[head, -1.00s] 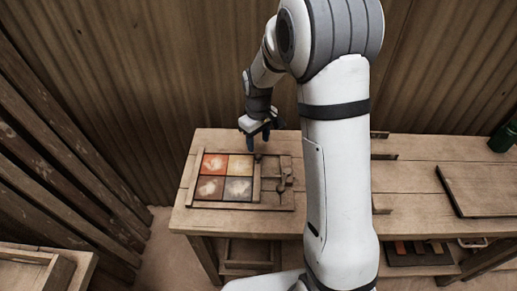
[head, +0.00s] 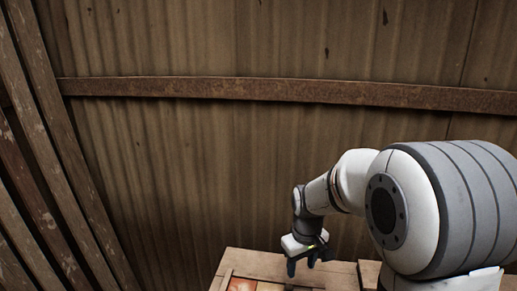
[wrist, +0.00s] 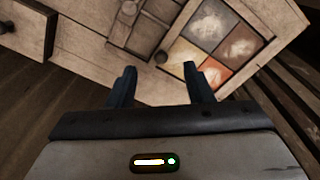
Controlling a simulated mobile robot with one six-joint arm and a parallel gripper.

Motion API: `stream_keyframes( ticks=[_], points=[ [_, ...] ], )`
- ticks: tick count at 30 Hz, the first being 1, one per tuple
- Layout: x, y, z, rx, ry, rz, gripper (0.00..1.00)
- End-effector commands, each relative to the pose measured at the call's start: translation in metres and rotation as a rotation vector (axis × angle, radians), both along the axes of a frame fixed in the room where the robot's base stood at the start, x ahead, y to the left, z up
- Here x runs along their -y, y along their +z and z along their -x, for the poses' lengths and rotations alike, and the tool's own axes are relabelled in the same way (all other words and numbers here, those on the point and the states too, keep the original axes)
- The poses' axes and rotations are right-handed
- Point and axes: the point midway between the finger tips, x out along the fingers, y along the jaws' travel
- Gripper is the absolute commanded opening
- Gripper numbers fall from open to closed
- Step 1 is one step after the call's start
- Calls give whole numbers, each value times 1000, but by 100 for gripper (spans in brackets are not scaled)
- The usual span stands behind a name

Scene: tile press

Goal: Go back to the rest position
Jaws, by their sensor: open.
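My gripper (head: 305,265) hangs above the back edge of the wooden bench (head: 262,262) in the head view. In the wrist view my gripper (wrist: 160,88) is open, its two dark fingers apart with nothing between them. A wooden frame (wrist: 168,47) on the bench holds several square tiles (wrist: 215,42) in orange, tan, red-brown and dark tones, most with pale smudges. My gripper is apart from the frame and the tiles. In the head view only a sliver of the tiles (head: 243,286) shows at the bottom edge.
A corrugated wall (head: 200,170) with a rusty horizontal rail (head: 290,91) stands behind the bench. Slatted boards (head: 55,170) stand on the left. In the wrist view a drawer-like wooden box (wrist: 27,28) is at the upper left. The space above the bench looks clear.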

Motion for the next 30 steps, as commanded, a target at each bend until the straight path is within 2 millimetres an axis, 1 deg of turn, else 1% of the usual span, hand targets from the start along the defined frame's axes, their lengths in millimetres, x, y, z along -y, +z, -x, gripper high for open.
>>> stream_keyframes(
  ticks=[1,3,5,9,12,15,18,21,24,30],
  points=[
    [4,14,14,19,-31,-3,47],
    [9,29,33,40,-79,-8,47],
    [13,40,49,58,-119,-12,47],
    [21,60,90,96,-210,-24,47],
    [26,70,119,126,-277,-35,47],
    [30,76,145,150,-337,-45,47],
    [33,78,166,168,-386,-54,47],
    [34,78,180,182,-420,-60,47],
    [35,78,187,188,-437,-63,47],
    [35,77,190,190,-444,-65,47]
  ],
)
